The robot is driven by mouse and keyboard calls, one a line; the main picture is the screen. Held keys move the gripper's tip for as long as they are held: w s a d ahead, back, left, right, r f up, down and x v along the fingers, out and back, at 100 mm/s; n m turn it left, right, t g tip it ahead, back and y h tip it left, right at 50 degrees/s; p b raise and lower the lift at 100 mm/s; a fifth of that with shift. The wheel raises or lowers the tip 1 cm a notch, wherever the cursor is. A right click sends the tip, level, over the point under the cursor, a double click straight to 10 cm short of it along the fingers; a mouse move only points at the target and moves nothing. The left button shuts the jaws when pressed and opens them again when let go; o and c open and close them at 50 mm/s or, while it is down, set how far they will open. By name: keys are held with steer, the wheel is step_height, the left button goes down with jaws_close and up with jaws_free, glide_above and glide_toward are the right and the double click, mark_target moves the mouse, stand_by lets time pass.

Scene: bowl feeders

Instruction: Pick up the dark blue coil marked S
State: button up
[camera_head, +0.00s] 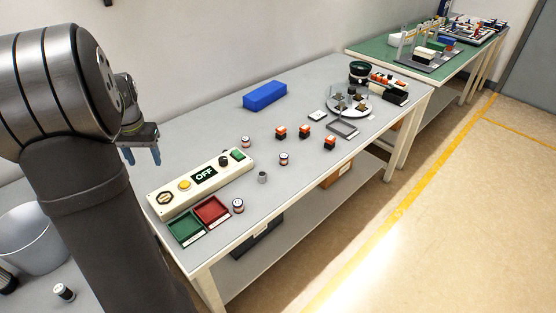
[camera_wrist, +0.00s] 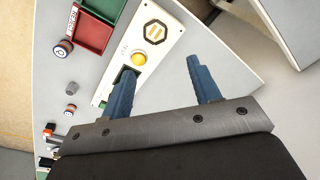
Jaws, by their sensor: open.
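One coil (camera_head: 246,141) is behind the middle, one coil (camera_head: 284,158) is near the middle, and one coil (camera_head: 238,205) is beside the red tray. A similar coil (camera_head: 63,292) lies at the lower left. I cannot read their letters, so I cannot tell which is marked S. In the wrist view a coil (camera_wrist: 64,49) stands beside the trays. My gripper (camera_head: 141,155), with blue fingers, is open and empty above the table's left end. It also shows in the wrist view (camera_wrist: 160,69).
A control box (camera_head: 204,175) with an OFF display lies near the gripper, beside a green tray (camera_head: 186,227) and a red tray (camera_head: 211,211). A grey cylinder (camera_head: 262,177), orange-black blocks (camera_head: 304,130) and a blue block (camera_head: 265,95) stand further right.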

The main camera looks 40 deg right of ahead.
steer(key=s+d+f+t+h, duration=0.1)
steer(key=s+d, duration=0.1)
steer(key=d, duration=0.9)
steer(key=s+d+f+t, duration=0.1)
steer(key=s+d, duration=0.1)
steer(key=d, duration=0.8)
steer(key=m+h, duration=0.1)
steer(key=h, duration=0.1)
glide_toward(284, 156)
steer(key=x, duration=0.5)
steer(key=shift+s+d, duration=0.15)
steer(key=shift+w+x, duration=0.2)
steer(key=shift+x, duration=2.45)
steer(key=shift+r, duration=0.1)
steer(key=c, duration=1.1)
